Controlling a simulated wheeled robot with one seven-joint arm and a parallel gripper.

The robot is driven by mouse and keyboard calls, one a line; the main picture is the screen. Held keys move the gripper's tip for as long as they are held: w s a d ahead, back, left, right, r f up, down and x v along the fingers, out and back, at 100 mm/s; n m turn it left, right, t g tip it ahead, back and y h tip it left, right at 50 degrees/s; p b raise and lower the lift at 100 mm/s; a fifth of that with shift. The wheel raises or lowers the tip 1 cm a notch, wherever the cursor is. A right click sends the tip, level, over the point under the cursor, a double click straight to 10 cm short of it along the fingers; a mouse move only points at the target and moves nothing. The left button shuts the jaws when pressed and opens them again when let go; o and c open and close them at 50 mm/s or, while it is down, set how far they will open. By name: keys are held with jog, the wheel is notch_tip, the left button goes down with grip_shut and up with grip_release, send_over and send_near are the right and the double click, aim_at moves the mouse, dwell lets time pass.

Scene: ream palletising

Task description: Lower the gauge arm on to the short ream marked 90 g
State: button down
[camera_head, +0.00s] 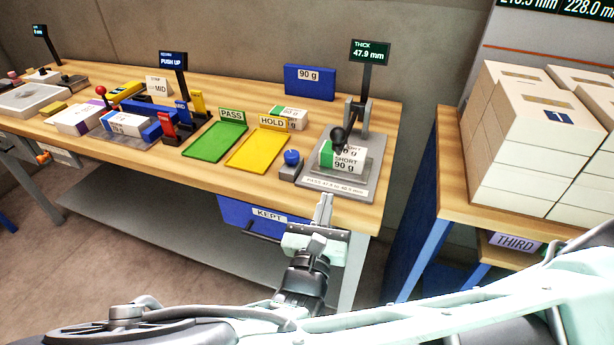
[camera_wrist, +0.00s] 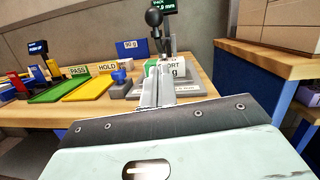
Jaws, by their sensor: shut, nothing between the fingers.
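The short ream marked 90 g (camera_head: 346,160) is white with a green band and lies on the grey gauge plate (camera_head: 366,185). It also shows in the wrist view (camera_wrist: 176,71), partly hidden by my fingers. The gauge arm's black knob (camera_head: 338,134) is over the ream's back part, and it stands up in the wrist view (camera_wrist: 153,17). I cannot tell whether the arm touches the ream. The gauge display (camera_head: 369,51) reads THICK 47.9 mm. My gripper (camera_head: 323,200) is shut and empty, at the table's front edge, in front of the gauge and apart from the knob.
A blue button (camera_head: 291,157) stands left of the gauge. The yellow HOLD tray (camera_head: 256,151) and green PASS tray (camera_head: 213,142) lie further left. A blue 90 g sign (camera_head: 309,82) stands behind. White stacked reams (camera_head: 530,150) fill the right-hand table.

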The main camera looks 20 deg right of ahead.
aim_at(339, 138)
jog(key=shift+w+d+r, duration=0.8)
jog(key=shift+w, duration=0.55)
jog(key=shift+w+d+r, duration=0.75)
jog(key=shift+w+d, duration=0.1)
jog(key=shift+w, duration=0.55)
jog(key=shift+w+d+r, duration=0.8)
jog(key=shift+w, duration=0.55)
jog(key=shift+r+p, duration=0.15)
jog(key=shift+p, duration=0.2)
jog(key=r+p, duration=0.1)
jog(key=p, duration=0.1)
jog(key=r+g+p, duration=0.1)
jog(key=r+p, duration=0.1)
jog(key=p, duration=0.1)
jog(key=shift+w+d+r, duration=0.2)
jog(key=shift+f, duration=0.25)
